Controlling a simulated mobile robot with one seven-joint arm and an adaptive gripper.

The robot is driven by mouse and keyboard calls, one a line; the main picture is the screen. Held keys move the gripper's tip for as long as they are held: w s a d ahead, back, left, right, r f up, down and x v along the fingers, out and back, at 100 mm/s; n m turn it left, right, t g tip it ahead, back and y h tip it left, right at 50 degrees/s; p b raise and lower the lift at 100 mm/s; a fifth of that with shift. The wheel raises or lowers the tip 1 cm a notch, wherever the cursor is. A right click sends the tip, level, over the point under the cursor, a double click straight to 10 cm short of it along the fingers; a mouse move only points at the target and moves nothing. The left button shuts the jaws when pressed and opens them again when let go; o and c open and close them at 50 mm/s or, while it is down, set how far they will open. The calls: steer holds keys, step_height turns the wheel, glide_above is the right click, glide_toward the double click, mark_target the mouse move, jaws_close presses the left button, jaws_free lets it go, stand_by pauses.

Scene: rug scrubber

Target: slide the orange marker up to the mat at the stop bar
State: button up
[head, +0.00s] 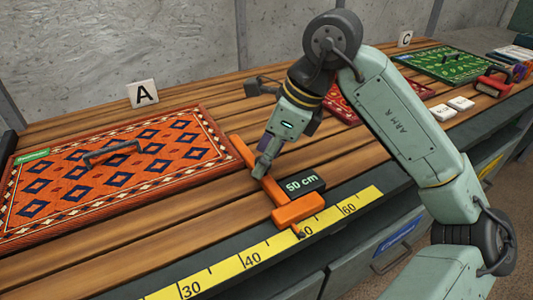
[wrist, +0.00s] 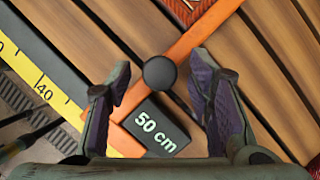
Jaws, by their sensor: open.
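The orange marker (head: 298,208) lies across the boards, its front block over the yellow ruler near 50, with a dark "50 cm" block beside it. Its long orange bar also shows in the wrist view (wrist: 205,38), with a round black knob (wrist: 160,72). My gripper (head: 263,167) is low over the bar; in the wrist view its fingers are open on either side of the knob. The orange-red mat (head: 130,175) with blue diamonds lies left of the bar, very close; I cannot tell whether they touch. A dark bar (head: 8,146), possibly the stop bar, is at the mat's far left.
The yellow ruler (head: 250,258) runs along the bench's front edge. Sign A (head: 143,93) stands behind the mat. A red mat (head: 345,105), a green mat (head: 450,66) and white blocks (head: 460,104) lie to the right. Bare boards lie right of the marker.

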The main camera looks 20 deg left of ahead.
steer(key=v, duration=1.2)
steer(key=shift+r, duration=0.2)
